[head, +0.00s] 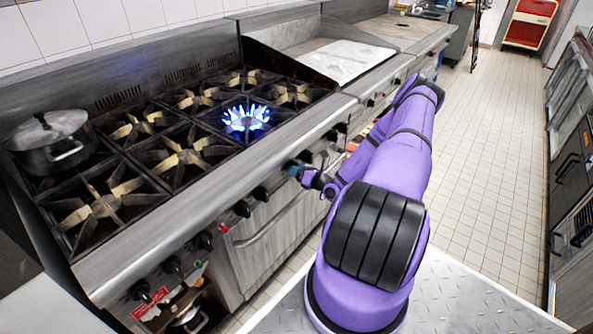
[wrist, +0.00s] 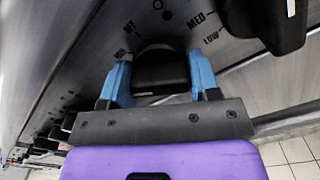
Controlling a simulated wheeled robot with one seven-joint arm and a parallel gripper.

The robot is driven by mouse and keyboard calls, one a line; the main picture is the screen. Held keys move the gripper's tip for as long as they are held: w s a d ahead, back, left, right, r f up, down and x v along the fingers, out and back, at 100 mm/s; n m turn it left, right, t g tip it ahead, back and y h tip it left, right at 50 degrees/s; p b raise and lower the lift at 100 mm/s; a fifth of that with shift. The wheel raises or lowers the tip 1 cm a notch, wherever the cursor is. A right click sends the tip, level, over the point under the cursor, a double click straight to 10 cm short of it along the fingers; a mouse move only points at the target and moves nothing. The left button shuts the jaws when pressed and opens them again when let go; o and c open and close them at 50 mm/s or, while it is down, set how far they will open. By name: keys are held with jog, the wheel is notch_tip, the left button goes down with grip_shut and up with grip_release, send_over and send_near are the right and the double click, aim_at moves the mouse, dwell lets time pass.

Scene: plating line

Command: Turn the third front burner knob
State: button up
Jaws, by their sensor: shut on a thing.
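A black burner knob (wrist: 160,72) on the steel front panel sits between the two blue fingertips of my gripper (wrist: 158,80). The fingers are closed on its two sides in the wrist view. In the head view my gripper (head: 297,170) is at the range's front panel and hides the held knob. A blue flame burns on the third front burner (head: 246,118) from the left.
Other black knobs line the panel, one (head: 260,194) left of my gripper and another (wrist: 268,22) close by in the wrist view. An oven handle (head: 262,222) runs below. A lidded pot (head: 50,140) stands at the back left. The tiled aisle (head: 482,180) is clear.

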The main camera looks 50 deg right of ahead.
jog(key=n, duration=0.5)
jog(key=shift+n, duration=0.3)
jog(key=n, duration=0.5)
jog(key=shift+n, duration=0.3)
jog(key=o, duration=0.9)
jog(key=shift+s, duration=0.15)
jog(key=s, duration=0.7)
jog(key=s+d, duration=0.1)
jog(key=s, duration=0.2)
jog(key=shift+s, duration=0.25)
